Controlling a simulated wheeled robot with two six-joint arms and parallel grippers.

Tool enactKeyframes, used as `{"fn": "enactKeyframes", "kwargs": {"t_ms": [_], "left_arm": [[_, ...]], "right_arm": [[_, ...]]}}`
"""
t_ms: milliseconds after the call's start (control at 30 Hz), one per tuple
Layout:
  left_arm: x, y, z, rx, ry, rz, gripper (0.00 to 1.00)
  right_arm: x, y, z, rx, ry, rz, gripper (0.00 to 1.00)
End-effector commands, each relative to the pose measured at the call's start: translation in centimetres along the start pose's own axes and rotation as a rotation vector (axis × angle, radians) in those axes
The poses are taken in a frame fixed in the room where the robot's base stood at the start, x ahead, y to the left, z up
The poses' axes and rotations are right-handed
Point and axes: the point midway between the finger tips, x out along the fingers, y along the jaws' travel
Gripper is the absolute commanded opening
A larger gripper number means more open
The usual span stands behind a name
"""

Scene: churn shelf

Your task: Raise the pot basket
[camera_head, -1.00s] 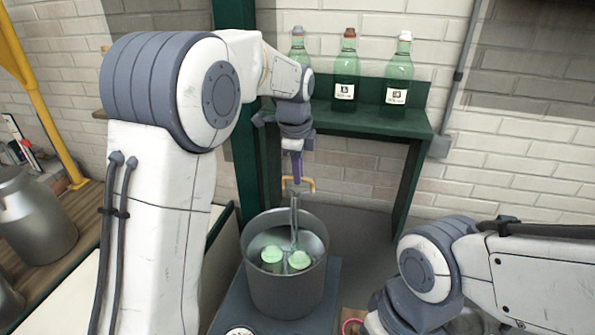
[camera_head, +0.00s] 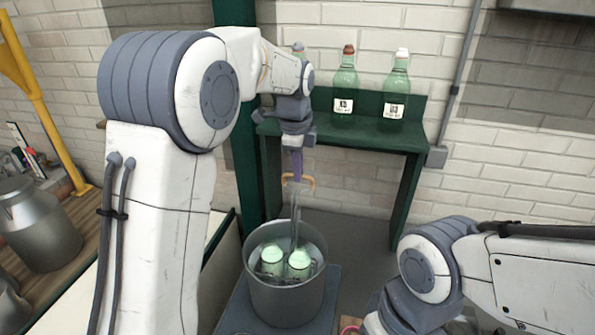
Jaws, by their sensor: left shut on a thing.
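The grey metal pot (camera_head: 287,301) stands on a blue-grey base below my left arm. The pot basket shows as a grey upright stem (camera_head: 296,222) rising from inside the pot to a tan handle. Two pale green jars or bottles (camera_head: 299,260) sit inside the pot near its rim. My left gripper (camera_head: 297,180) is above the pot, pointing down, and is shut on the handle of the basket. The basket's bottom is hidden by the pot wall. My right arm is at the lower right; its gripper is out of the picture.
A dark green shelf table (camera_head: 370,138) stands against the brick wall behind, with green bottles (camera_head: 344,88) on it. A metal churn (camera_head: 38,225) stands on a wooden bench at the left. A yellow post (camera_head: 45,115) rises beside it.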

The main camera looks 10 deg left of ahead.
Motion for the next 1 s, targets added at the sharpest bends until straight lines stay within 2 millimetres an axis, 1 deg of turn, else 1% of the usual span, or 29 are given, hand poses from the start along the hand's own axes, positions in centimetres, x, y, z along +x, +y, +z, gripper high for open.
{"fn": "enactKeyframes", "kwargs": {"t_ms": [33, 433, 567, 867, 900, 967, 1000], "left_arm": [[-1.5, -0.4, 0.0, 0.0, 0.001, -0.008, 0.0], [-6.4, -1.4, 0.0, 0.0, 0.001, -0.01, 0.0], [-7.2, -1.5, 0.0, 0.0, 0.001, -0.009, 0.0], [-7.0, -1.5, 0.0, 0.0, 0.001, -0.008, 0.0], [-7.0, -1.5, 0.0, 0.0, 0.001, -0.008, 0.19], [-7.0, -1.5, 0.0, 0.0, 0.001, -0.007, 0.41], [-6.9, -1.5, 0.0, 0.0, 0.001, -0.006, 0.45]], "right_arm": [[-1.1, -0.1, -0.1, -0.001, 0.0, 0.0, 0.68], [-5.0, -0.4, -0.3, -0.007, 0.0, 0.0, 0.68], [-5.5, -0.4, -0.3, -0.007, 0.0, 0.0, 0.68], [-5.4, -0.4, -0.3, -0.007, 0.0, 0.0, 0.68], [-5.4, -0.4, -0.3, -0.007, 0.0, 0.0, 0.68], [-5.4, -0.4, -0.3, -0.007, 0.0, 0.0, 0.68], [-5.4, -0.4, -0.3, -0.007, 0.0, 0.0, 0.68]]}}
